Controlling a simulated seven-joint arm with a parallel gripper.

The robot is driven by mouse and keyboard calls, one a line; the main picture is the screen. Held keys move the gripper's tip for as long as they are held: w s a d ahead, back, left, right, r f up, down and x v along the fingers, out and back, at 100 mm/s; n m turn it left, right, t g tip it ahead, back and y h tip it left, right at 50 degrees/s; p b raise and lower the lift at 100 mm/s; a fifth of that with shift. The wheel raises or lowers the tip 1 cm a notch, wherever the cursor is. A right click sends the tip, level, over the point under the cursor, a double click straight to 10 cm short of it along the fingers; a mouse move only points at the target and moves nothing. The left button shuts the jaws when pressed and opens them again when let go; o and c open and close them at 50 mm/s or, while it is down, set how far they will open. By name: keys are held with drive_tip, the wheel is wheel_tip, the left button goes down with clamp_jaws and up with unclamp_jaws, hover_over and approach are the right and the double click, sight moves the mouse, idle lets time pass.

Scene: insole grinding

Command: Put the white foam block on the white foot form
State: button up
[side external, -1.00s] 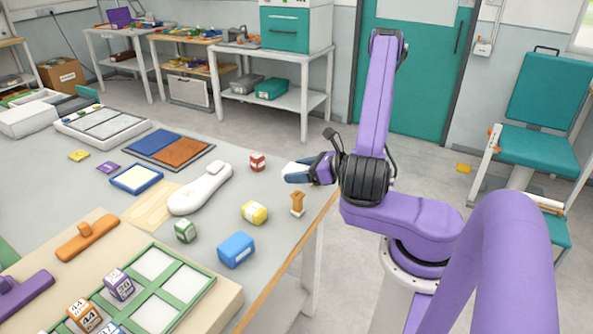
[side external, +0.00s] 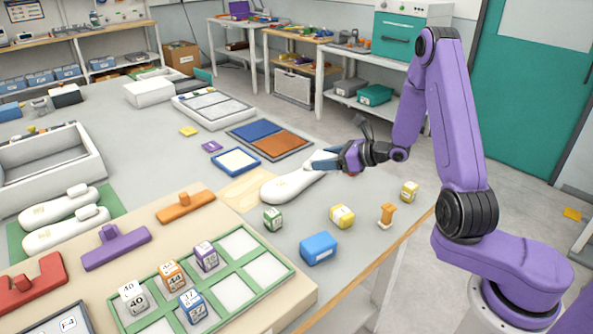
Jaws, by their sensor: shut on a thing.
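The white foot form (side external: 287,187) lies on the grey table, its far right end partly hidden by my gripper. My gripper (side external: 324,160) comes in from the right, with its dark blue fingers at that far end of the form. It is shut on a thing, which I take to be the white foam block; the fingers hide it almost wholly. I cannot tell whether the block touches the form.
A red block (side external: 353,173) is partly behind my gripper. Near the form are a green block (side external: 273,219), a yellow block (side external: 342,216), a blue box (side external: 318,248), an orange stamp (side external: 387,215) and a pale yellow cube (side external: 409,191). A blue-rimmed tray (side external: 237,161) lies to its left.

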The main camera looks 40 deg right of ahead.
drive_tip(key=shift+w+a+r, duration=0.35)
drive_tip(key=shift+w+a, duration=0.45)
drive_tip(key=shift+w, duration=0.05)
drive_tip(key=w+f, duration=0.4)
drive_tip(key=w, duration=0.4)
hover_over(290, 179)
drive_tip(key=s, duration=0.1)
drive_tip(key=shift+y, duration=0.3)
drive_tip(key=f, duration=0.4)
drive_tip(key=shift+a+f, duration=0.2)
drive_tip(key=shift+f, duration=0.2)
drive_tip(key=shift+w+f, duration=0.45)
drive_tip(key=shift+f, duration=1.6)
drive_tip(key=shift+f, duration=0.15)
drive_tip(key=o, duration=1)
